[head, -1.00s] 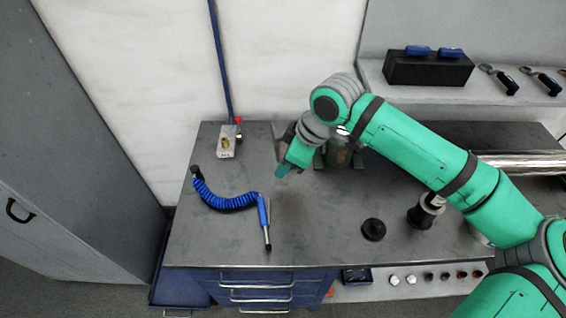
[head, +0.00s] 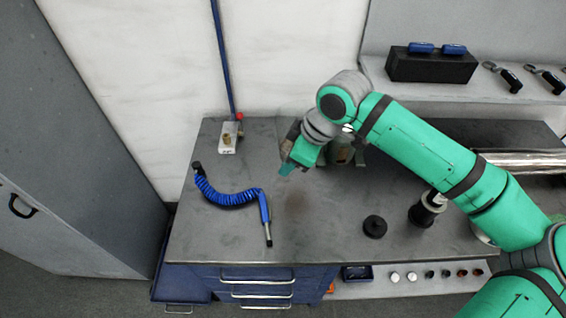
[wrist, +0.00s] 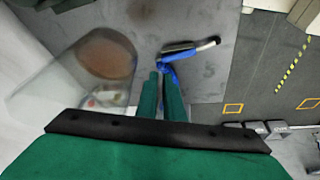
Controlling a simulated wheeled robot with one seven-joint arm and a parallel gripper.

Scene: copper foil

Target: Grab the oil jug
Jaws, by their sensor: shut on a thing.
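The oil jug (wrist: 62,88) is a clear, see-through vessel at the left of the wrist view, beside the fingers. A round brown patch shows through it. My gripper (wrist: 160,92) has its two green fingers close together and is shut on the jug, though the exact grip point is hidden. In the head view, my gripper (head: 291,165) is over the back of the workbench, pointing down and left. There the jug is only a faint pale shape behind my wrist, largely hidden.
A blue coiled hose (head: 228,197) lies on the workbench (head: 320,230) at left. A fitting (head: 228,138) stands behind it. A black round piece (head: 374,227) and a spool (head: 424,212) are at right. A greenish-grey object (head: 343,153) is partly hidden behind my arm. The front middle is clear.

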